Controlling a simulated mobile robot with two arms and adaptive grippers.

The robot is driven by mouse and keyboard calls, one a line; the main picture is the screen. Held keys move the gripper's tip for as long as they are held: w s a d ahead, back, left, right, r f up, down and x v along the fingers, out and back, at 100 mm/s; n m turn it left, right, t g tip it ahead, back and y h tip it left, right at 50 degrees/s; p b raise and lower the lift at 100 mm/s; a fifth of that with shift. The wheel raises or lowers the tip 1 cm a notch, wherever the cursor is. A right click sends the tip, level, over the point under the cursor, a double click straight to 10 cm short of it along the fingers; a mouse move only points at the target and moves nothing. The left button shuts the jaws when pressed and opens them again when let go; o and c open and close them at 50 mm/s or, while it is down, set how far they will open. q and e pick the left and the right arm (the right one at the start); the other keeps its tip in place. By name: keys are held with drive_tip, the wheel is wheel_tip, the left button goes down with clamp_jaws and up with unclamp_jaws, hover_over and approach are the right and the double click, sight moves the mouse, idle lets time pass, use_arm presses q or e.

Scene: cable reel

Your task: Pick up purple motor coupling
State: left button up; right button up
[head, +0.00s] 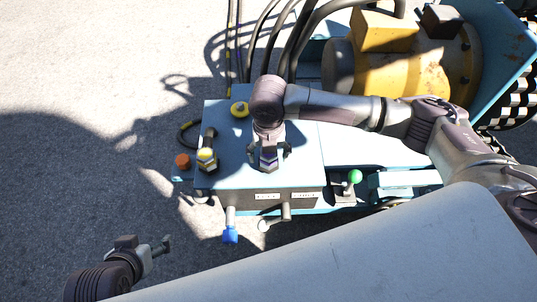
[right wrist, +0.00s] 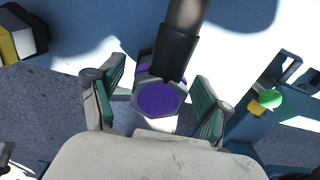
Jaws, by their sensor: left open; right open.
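The purple motor coupling (right wrist: 158,98) shows in the right wrist view as a hexagonal plug with a purple face, and a dark cable runs up from it. It also shows in the head view (head: 268,161) on the light blue box (head: 225,175). My right gripper (head: 269,151) is over the box with its fingers on either side of the coupling. In the right wrist view the green-padded fingers are spread, with gaps between them and the coupling. My left gripper (head: 162,247) is at the lower left, over the ground, away from the box.
A yellow-marked coupling (head: 206,158) stands left of the purple one. A yellow knob (head: 239,109) and an orange knob (head: 182,161) are nearby. A blue-ended handle (head: 229,235) and a green-topped lever (head: 354,177) sit at the front. A yellow motor (head: 400,65) stands behind.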

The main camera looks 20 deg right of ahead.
drive_tip(key=c, duration=1.4)
drive_tip(key=shift+o, duration=0.2)
drive_tip(key=shift+r, duration=0.1)
